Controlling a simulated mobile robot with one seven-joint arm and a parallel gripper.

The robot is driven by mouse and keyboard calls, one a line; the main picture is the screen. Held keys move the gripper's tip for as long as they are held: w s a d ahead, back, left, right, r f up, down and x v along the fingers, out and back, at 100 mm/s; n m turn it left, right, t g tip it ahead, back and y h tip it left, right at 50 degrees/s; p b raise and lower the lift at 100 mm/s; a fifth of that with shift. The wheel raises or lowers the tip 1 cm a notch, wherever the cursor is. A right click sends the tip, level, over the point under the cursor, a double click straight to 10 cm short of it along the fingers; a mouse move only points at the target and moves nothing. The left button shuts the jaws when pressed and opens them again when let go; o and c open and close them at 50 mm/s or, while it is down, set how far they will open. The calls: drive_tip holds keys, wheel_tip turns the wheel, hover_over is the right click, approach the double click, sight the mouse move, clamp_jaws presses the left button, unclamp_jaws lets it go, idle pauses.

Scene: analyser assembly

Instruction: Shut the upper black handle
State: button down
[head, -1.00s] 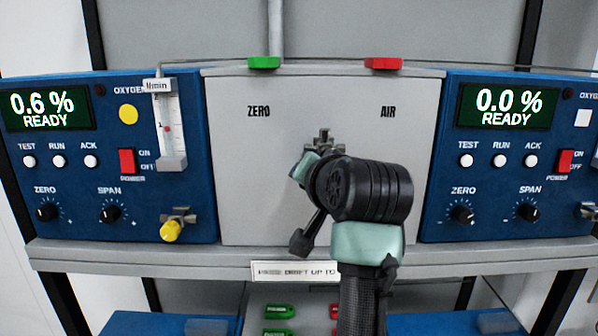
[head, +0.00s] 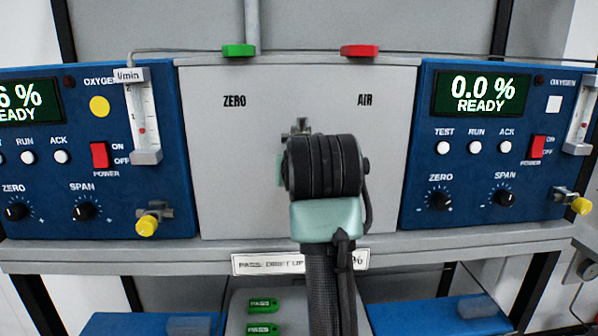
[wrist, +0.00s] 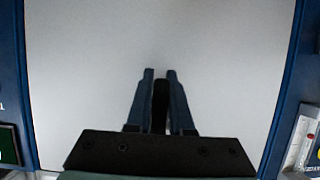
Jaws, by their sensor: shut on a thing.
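A black handle (wrist: 160,98) stands between the two dark fingers of my gripper (wrist: 159,75) in the wrist view. The fingers lie close along both its sides, shut on it, in front of the plain grey panel. In the head view, a small metal valve fitting (head: 299,127) shows on the grey centre panel (head: 230,165), just above my arm. My arm hides my gripper, the black handle and most of the fitting there, so the handle's angle cannot be told from that view.
Blue analyser units with displays, knobs and yellow-capped fittings flank the panel: the left unit (head: 60,120) and the right unit (head: 470,125). A green block (head: 239,50) and a red block (head: 360,51) sit on the panel's top edge. A grey shelf (head: 130,256) runs below.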

idle(0.4)
drive_tip(key=c, duration=0.8)
unclamp_jaws()
drive_tip(key=b+v, duration=0.6)
drive_tip(key=v, duration=0.7)
